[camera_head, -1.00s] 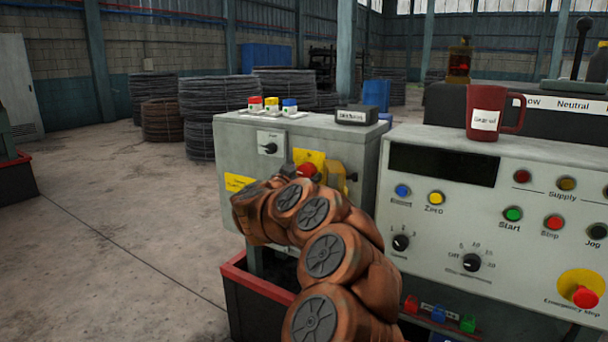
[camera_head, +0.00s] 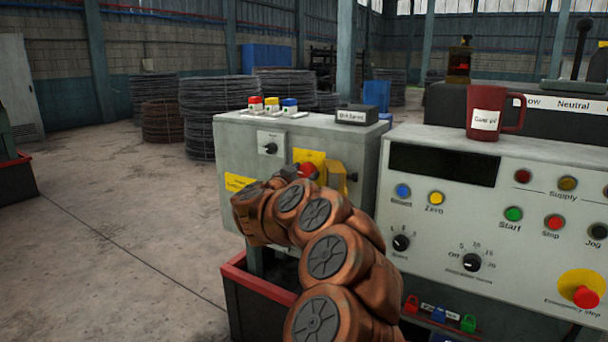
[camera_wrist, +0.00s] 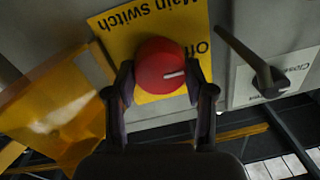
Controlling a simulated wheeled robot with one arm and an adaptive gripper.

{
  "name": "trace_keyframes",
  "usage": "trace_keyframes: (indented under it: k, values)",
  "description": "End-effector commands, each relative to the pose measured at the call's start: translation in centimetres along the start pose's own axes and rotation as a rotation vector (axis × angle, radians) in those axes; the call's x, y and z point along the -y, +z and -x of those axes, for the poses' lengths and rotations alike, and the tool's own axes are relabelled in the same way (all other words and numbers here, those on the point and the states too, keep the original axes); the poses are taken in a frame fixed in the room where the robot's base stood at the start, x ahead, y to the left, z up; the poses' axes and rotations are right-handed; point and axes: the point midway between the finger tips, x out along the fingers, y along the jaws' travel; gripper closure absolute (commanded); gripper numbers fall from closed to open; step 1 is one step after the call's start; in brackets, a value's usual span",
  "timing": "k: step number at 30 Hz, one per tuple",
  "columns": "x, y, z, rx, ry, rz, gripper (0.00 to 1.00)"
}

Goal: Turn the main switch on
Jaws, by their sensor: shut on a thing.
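The main switch is a round red knob (camera_wrist: 160,66) on a yellow plate (camera_wrist: 120,32) lettered "Main switch" and "Off", upside down in the wrist view. A white mark on the knob points to picture right, below the word "Off". My gripper (camera_wrist: 160,82) has one finger on each side of the knob and is shut on it. In the head view the red knob (camera_head: 308,171) shows just beyond my wrist on the grey cabinet (camera_head: 230,150); my fingers are hidden there. A yellow see-through cover (camera_wrist: 50,105) stands swung open beside the switch.
A black turn handle (camera_wrist: 258,68) on a white plate is close beside the switch; it also shows in the head view (camera_head: 270,148). A control panel (camera_head: 450,215) with buttons and a red mug (camera_head: 487,112) stand at right. Open floor lies at left.

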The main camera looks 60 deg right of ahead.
Motion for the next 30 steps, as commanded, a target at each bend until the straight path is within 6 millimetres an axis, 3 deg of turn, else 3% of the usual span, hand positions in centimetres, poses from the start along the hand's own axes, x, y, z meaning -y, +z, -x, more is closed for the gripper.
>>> trace_keyframes:
  k: [30]
  values:
    - [-0.28, 0.65, 0.05, -0.052, -0.010, -0.885, 0.81]
